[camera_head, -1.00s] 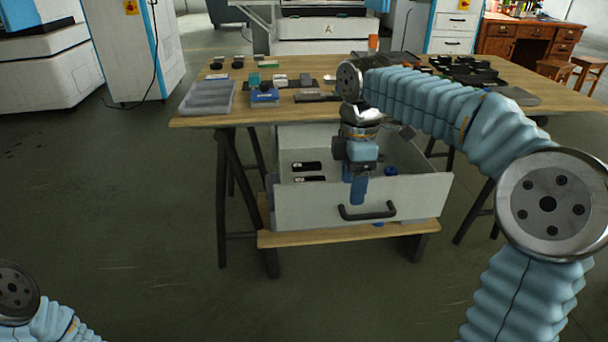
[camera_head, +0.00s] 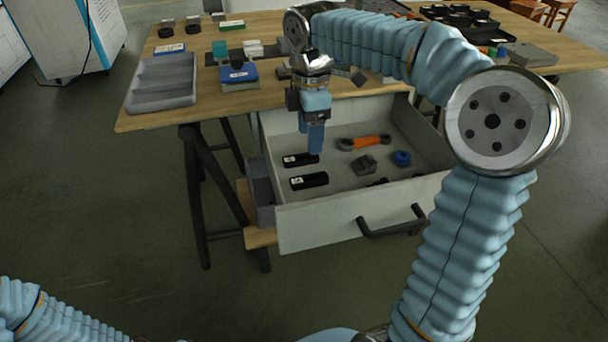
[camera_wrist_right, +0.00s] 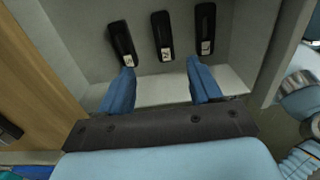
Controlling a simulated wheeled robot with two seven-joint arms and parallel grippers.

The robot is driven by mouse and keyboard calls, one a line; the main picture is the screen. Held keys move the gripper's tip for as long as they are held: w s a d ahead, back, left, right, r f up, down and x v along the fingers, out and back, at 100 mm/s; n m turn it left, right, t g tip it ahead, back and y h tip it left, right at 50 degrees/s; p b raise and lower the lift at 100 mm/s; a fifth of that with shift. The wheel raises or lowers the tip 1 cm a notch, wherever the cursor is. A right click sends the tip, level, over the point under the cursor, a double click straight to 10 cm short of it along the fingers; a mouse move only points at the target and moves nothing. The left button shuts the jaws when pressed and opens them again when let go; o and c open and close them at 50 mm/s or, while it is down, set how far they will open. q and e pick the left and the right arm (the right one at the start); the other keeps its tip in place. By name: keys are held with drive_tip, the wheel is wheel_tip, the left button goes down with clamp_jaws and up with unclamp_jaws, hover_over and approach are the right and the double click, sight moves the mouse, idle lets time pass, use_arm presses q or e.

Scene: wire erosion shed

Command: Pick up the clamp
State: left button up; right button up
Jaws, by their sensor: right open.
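My right gripper (camera_head: 316,148) points down over the open drawer (camera_head: 335,222). In the right wrist view its two blue fingers (camera_wrist_right: 163,82) are apart with nothing between them. Black bars with white labels lie in the drawer: one (camera_head: 300,160) close below the fingers, another (camera_head: 309,181) nearer the drawer front. The wrist view shows three, including a middle bar (camera_wrist_right: 162,35) ahead of the gap between the fingers. An orange and dark tool (camera_head: 364,143) lies farther back. I cannot tell for sure which of these is the clamp. My left gripper is out of view.
A grey block (camera_head: 364,164) and a blue ring (camera_head: 402,158) lie in the drawer's right part. Drawer walls surround the gripper's area. The wooden table (camera_head: 150,117) above carries a grey tray (camera_head: 162,82), a blue box (camera_head: 239,77) and small parts. Floor at left is clear.

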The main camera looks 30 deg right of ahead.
hover_over(309, 181)
drive_tip(key=w, duration=0.1)
drive_tip(key=f, duration=0.6)
drive_tip(key=shift+w+d+b, duration=0.1)
drive_tip(key=shift+d+b, duration=0.25)
drive_tip(key=shift+d, duration=0.05)
drive_tip(key=f, duration=0.5)
drive_tip(key=shift+s+a+f+b, duration=0.2)
drive_tip(key=shift+s+b, duration=0.05)
drive_tip(key=shift+b, duration=0.15)
clamp_jaws()
